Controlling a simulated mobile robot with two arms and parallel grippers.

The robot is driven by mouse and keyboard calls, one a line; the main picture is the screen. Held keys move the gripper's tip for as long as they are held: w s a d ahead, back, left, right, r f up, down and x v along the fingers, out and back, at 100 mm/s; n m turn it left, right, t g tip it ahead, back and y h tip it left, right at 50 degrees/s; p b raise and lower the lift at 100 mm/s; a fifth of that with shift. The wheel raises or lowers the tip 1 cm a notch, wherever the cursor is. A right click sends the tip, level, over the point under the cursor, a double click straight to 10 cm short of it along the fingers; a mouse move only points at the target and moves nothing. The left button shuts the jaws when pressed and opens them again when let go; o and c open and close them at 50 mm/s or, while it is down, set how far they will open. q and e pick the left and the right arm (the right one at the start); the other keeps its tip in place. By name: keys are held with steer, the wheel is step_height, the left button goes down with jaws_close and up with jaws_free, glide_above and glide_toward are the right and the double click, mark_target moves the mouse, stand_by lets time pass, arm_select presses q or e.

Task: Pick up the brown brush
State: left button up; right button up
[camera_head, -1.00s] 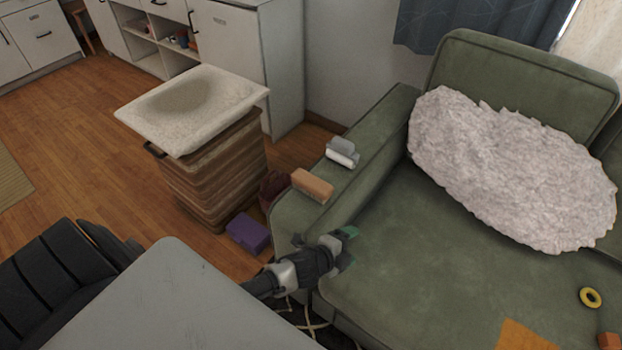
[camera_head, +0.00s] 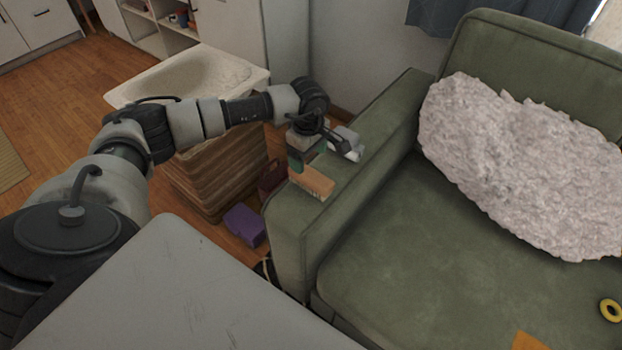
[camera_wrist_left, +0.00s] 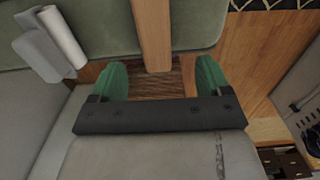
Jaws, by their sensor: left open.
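The brown brush (camera_head: 313,182) is a light brown block lying on the front part of the green sofa arm. In the left wrist view the brush (camera_wrist_left: 152,35) shows as a long light brown strip running down from the top edge. My left gripper (camera_head: 309,157) is over the sofa arm, right at the brush, with its green fingertips apart. In the left wrist view the gripper (camera_wrist_left: 161,78) is open, and the brush's near end lies ahead, between the lines of the two fingers. I cannot tell whether they touch. My right gripper is not in view.
A grey and white object (camera_head: 347,143) lies behind the brush on the sofa arm (camera_head: 390,125). A wicker hamper (camera_head: 215,175) stands to the left, with a purple box (camera_head: 244,224) on the floor. A fluffy cushion (camera_head: 520,165) fills part of the seat. A grey surface (camera_head: 170,290) is in front.

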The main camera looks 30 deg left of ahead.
mark_target(311, 174)
arm_select(q)
steer(key=f, duration=0.8)
steer(key=shift+w+d+f, duration=0.1)
steer(key=shift+w+d, duration=0.05)
steer(key=shift+w, duration=0.25)
steer(key=c, duration=1)
steer(key=shift+c, duration=0.2)
step_height(311, 174, up, 4)
steer(key=shift+r, duration=0.25)
steer(key=d+r, duration=0.6)
steer(key=d, duration=0.5)
steer(key=shift+s+d+r, duration=0.3)
steer(key=shift+d, duration=0.05)
